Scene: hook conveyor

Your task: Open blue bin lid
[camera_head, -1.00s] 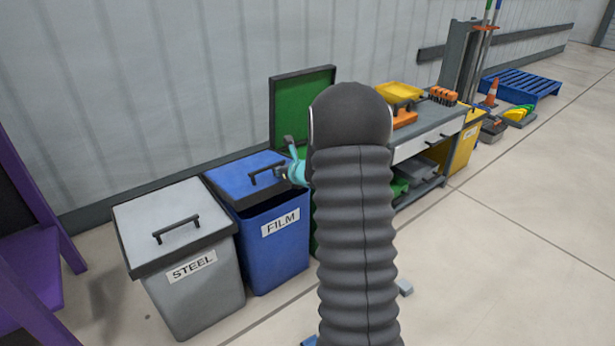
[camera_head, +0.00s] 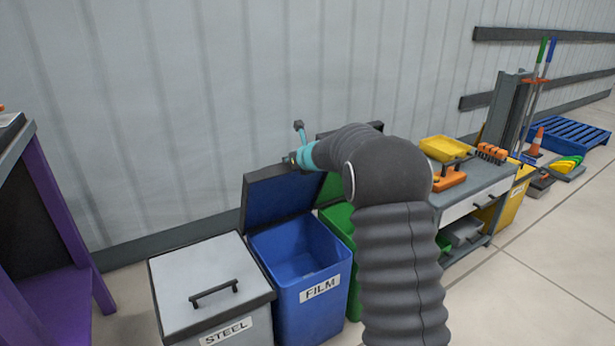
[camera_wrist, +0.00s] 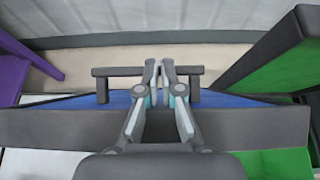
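The blue bin (camera_head: 300,262), labelled FILM, stands open and looks empty inside. Its blue lid (camera_head: 272,203) with a dark rim is raised steeply at the back, towards the wall. My gripper (camera_head: 297,160) is at the top edge of the raised lid; my arm hides part of it. In the wrist view, the two fingers (camera_wrist: 159,78) are close together across the middle of the lid's dark handle (camera_wrist: 118,72). The lid's dark edge (camera_wrist: 250,125) lies below the handle there.
A grey STEEL bin (camera_head: 205,283) with a shut lid stands left of the blue bin. A green bin (camera_head: 340,222) with a raised lid stands right, partly behind my arm. A purple frame (camera_head: 60,215) is at the left. A workbench (camera_head: 480,190) stands right; the wall is close behind.

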